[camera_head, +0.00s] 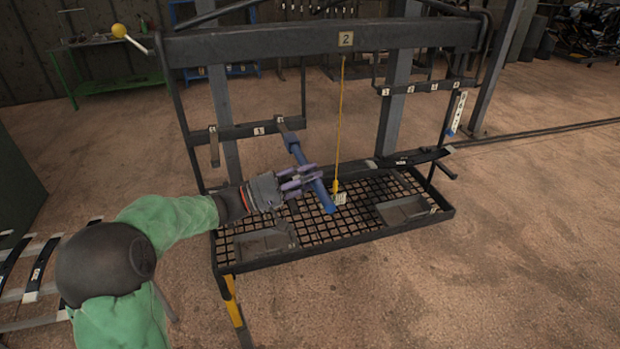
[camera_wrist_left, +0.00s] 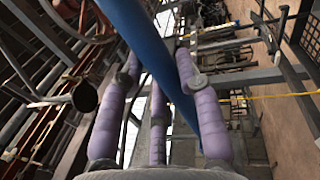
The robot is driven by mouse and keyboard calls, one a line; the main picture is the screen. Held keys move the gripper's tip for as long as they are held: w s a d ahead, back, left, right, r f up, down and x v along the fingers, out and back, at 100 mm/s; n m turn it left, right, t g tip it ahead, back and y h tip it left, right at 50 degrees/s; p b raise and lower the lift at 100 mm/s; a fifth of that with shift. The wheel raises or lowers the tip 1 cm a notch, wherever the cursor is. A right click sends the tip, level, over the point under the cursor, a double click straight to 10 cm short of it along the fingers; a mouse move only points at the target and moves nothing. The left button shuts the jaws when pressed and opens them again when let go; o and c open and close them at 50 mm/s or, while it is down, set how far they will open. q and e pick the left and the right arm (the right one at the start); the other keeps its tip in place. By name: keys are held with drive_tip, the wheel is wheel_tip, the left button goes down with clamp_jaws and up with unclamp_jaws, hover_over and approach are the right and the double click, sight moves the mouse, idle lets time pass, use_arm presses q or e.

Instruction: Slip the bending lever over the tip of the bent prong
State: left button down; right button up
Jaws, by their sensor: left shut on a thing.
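The bending lever (camera_head: 326,195) is a blue bar with a darker sleeve at its upper end. My left gripper (camera_head: 300,182), with purple fingers, is shut around its lower part and holds it tilted, upper end to the left, above the grid tray. In the left wrist view the blue lever (camera_wrist_left: 140,45) passes between the purple fingers. A dark prong (camera_head: 282,125) sticks out of the rack's left crossbar. The lever's upper end is right at this prong's tip; I cannot tell whether it is around or only against it. My right gripper is out of view.
A second prong (camera_head: 214,146) hangs left of it on the same bar. The rack's top beam (camera_head: 270,46) spans above. A yellow cord (camera_head: 340,130) hangs just right of the lever. The grid tray (camera_head: 450,212) lies below, and open floor is in front.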

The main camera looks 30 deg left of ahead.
use_arm(q)
drive_tip(key=shift+a+r, duration=0.1)
drive_tip(key=c, duration=0.8)
unclamp_jaws()
drive_tip(key=v, duration=1.2)
